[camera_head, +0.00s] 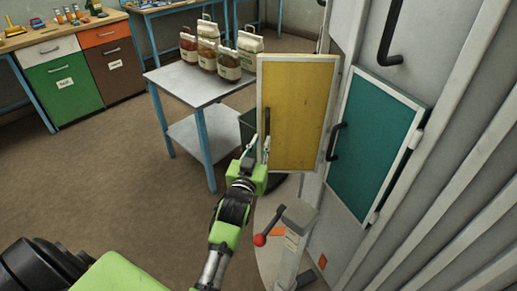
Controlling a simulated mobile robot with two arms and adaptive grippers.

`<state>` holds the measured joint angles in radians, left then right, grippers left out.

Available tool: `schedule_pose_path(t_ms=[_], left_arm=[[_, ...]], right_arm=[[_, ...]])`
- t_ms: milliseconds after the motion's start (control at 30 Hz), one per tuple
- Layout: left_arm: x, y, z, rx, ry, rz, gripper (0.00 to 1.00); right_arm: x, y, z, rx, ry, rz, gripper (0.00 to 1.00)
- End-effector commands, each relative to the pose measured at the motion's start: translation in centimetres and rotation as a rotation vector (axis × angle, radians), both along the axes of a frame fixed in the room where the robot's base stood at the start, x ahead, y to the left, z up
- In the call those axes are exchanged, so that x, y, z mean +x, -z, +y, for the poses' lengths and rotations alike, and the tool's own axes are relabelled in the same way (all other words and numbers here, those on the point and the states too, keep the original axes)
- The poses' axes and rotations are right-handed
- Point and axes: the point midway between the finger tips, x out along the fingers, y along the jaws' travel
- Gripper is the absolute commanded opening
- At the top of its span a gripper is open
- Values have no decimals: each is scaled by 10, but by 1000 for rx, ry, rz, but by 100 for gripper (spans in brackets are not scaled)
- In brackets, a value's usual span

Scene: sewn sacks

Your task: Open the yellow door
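The yellow door (298,110) has a pale frame and stands out to the left of the grey cabinet, with its yellow face toward me. It looks swung open. A black handle (267,121) sits near its left edge. My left gripper (257,145) is at the lower left of the door, just below the handle. Its two fingers are spread apart, and I see nothing between them. The right fingertip is close to the handle; I cannot tell whether they touch. My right gripper is not in view.
A teal door (373,143) with a black handle (335,141) is on the cabinet to the right. A red-knobbed lever (260,240) stands below. A grey table (183,82) with several filled sacks (229,64) is behind left. Brown floor (110,165) is clear at left.

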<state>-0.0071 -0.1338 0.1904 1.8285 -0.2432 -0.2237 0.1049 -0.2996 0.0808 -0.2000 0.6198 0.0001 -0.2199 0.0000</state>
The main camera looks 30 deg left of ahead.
Motion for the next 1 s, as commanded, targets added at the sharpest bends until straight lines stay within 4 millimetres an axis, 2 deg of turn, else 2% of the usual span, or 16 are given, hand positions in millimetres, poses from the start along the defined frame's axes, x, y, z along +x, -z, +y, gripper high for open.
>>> schedule_pose_path(t_ms=[100, 233, 800, 933, 1000], left_arm=[[-17, 1, -5, 0, 1, 0, 17], [-26, 0, -7, 0, 1, -1, 17], [-29, 1, -8, 0, 1, 3, 17], [-39, 16, -11, -4, 13, 78, 17], [-54, 35, -16, -10, 30, 173, 17]], right_arm=[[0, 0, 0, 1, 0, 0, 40], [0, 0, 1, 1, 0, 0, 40], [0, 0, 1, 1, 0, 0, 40], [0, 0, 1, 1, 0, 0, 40], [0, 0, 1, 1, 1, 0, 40]])
